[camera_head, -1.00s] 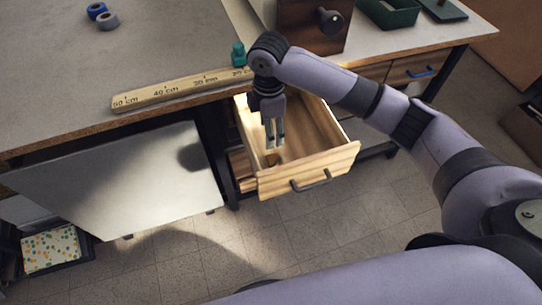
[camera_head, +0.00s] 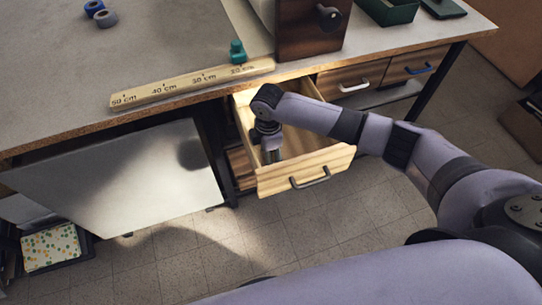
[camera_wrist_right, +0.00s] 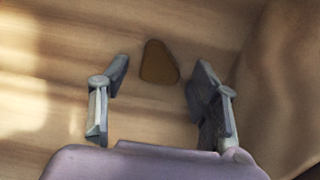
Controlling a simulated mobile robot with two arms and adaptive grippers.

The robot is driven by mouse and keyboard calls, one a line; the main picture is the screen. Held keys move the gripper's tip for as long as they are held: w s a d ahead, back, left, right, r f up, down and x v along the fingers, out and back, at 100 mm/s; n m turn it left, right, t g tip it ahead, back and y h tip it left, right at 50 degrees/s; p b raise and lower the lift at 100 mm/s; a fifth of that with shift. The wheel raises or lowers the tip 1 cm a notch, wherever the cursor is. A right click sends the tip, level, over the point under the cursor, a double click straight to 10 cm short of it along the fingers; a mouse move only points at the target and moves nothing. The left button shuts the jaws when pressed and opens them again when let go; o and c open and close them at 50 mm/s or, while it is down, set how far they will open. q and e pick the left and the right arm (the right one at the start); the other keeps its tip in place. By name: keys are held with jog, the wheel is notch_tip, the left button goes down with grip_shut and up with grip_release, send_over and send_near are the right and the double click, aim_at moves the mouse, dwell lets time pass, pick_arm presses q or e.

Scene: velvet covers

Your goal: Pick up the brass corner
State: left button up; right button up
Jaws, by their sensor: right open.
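The brass corner (camera_wrist_right: 158,63) is a small brown, rounded triangular piece lying flat on the wooden drawer floor in the right wrist view. My right gripper (camera_wrist_right: 160,82) is open, with one finger to each side of the piece and the piece just beyond the gap between the fingertips. In the head view, my right gripper (camera_head: 271,156) points down inside the open drawer (camera_head: 305,172), and the brass corner is hidden there. My left gripper is not in view.
The drawer walls stand close around my right gripper. A grey panel (camera_head: 120,180) is at the left.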

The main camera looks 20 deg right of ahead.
jog(key=shift+c, duration=0.6)
jog(key=c, duration=0.9)
jog(key=shift+o, duration=0.2)
jog(key=shift+r, duration=0.1)
